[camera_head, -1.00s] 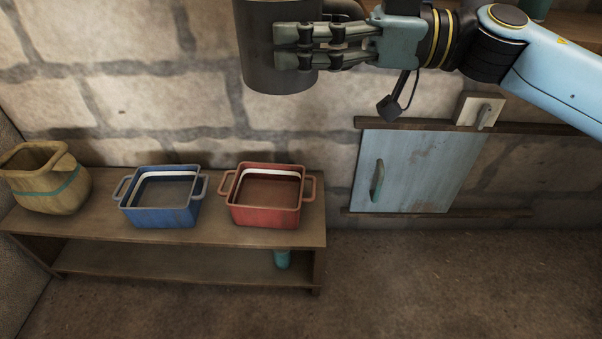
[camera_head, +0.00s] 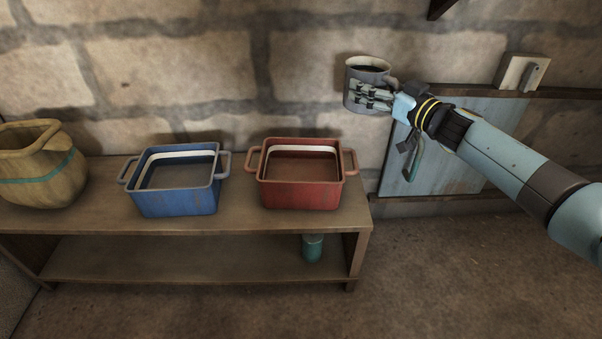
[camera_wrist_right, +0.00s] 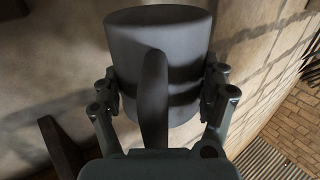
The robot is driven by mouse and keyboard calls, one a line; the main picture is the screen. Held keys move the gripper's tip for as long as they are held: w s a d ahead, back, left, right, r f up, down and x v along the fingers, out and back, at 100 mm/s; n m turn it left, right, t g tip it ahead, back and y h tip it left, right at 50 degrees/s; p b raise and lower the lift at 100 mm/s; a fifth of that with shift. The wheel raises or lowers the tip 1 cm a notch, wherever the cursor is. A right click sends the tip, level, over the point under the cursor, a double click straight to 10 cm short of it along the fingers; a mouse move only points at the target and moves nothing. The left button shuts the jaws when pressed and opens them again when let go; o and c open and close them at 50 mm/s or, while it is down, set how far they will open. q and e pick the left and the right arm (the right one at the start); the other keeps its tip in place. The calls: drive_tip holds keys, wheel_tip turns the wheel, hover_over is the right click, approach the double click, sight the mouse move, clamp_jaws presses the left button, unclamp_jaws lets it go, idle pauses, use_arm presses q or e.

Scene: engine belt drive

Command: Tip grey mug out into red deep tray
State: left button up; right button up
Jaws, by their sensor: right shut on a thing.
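The grey mug (camera_head: 367,72) is upright in the head view, with its dark inside showing from above. My right gripper (camera_head: 370,97) is shut around its side and holds it in the air, above and to the right of the red deep tray. The mug (camera_wrist_right: 158,60) also fills the middle of the right wrist view, its handle toward the palm and a finger of the right gripper (camera_wrist_right: 160,95) on each side. The red deep tray (camera_head: 300,194) stands on the bench's right end; its inside looks dark with a pale band. My left gripper is out of view.
A blue tray (camera_head: 178,202) stands left of the red one, and a tan pot (camera_head: 40,190) at the bench's left end. A teal object (camera_head: 313,248) sits on the lower shelf of the bench (camera_head: 240,225). A blue panel (camera_head: 470,150) is on the wall behind my right arm.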

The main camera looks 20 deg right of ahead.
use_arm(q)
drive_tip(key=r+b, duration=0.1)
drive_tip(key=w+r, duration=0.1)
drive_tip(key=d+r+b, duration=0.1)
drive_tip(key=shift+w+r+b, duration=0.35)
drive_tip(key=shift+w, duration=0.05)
use_arm(e)
drive_tip(key=w+a+f+m+h, duration=0.1)
drive_tip(key=w+f+h, duration=0.1)
drive_tip(key=f, duration=0.8)
drive_tip(key=shift+w+t, duration=0.3)
drive_tip(key=shift+w, duration=0.4)
drive_tip(key=shift+s+a, duration=0.1)
drive_tip(key=shift+a, duration=0.05)
